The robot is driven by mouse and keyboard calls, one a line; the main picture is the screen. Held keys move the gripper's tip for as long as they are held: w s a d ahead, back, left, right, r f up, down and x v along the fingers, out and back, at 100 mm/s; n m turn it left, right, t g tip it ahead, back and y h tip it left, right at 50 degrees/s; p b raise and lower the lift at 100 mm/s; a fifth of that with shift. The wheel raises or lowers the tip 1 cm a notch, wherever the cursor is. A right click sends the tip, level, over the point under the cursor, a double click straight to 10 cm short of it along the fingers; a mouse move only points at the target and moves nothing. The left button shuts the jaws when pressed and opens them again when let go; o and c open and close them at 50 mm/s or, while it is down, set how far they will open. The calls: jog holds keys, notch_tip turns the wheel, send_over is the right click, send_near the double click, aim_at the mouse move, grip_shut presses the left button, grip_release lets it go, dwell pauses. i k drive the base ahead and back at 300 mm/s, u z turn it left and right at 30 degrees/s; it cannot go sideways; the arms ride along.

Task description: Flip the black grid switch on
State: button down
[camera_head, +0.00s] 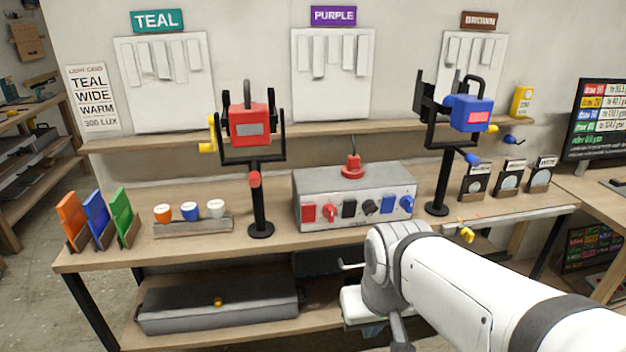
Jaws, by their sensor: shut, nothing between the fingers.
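A grey control box (353,181) stands on the bench with a red, a black and a blue pair of controls along its front. The black square switch (349,208) is in the middle of the row, with a dark round knob (368,206) just right of it. The switch is too small to tell which way it is set. My white arm (460,285) comes in from the lower right and bends in front of the bench, below and right of the box. My gripper's fingers do not show clearly; the arm's end is low, behind its bend. Nothing touches the switch.
A red lamp (249,124) and a blue lamp (469,113) on black stands flank the box. Cups (190,212) and coloured panels (95,218) stand at the left, framed discs (508,178) at the right. A long grey case (217,305) lies on the lower shelf.

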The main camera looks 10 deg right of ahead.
aim_at(350, 206)
jog(key=k, duration=1.3)
jog(key=u, duration=0.45)
jog(key=i, duration=1.65)
jog(key=z, duration=0.45)
